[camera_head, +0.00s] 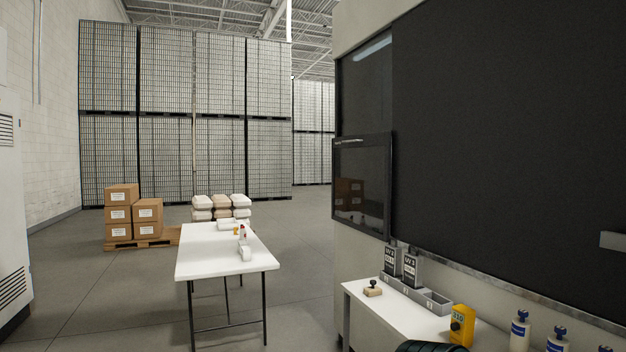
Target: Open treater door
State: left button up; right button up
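A large machine fills the right side of the view, with a wide dark panel (500,130) that looks like the treater door. The panel appears closed. A light grey handle-like piece (613,241) sticks out low on the panel at the right picture edge and is partly cut off. A metal rail (520,292) runs below the panel. Neither of my grippers can be made out in view, and nothing is seen touching the door.
A monitor (361,185) juts from the machine's left side. Below stands a white bench (390,318) with a stamp (373,288), grey bin (425,299), yellow device (461,325) and bottles (520,330). A white table (225,255) stands left; floor between is clear.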

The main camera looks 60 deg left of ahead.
aim_at(361, 163)
jog(key=j+u, duration=0.1)
jog(key=u, duration=1.65)
jog(key=i+j+u, duration=0.25)
jog(key=i, duration=0.3)
jog(key=i+u, duration=0.3)
jog(key=i, duration=1.8)
jog(key=i+z, duration=0.25)
jog(key=i, duration=0.15)
jog(key=i+j+z, duration=0.25)
jog(key=i, duration=0.15)
jog(key=i+j+z, duration=0.5)
jog(key=i+z, duration=0.2)
jog(key=i+j+z, duration=0.45)
jog(key=k+l, duration=0.05)
jog(key=k, duration=0.05)
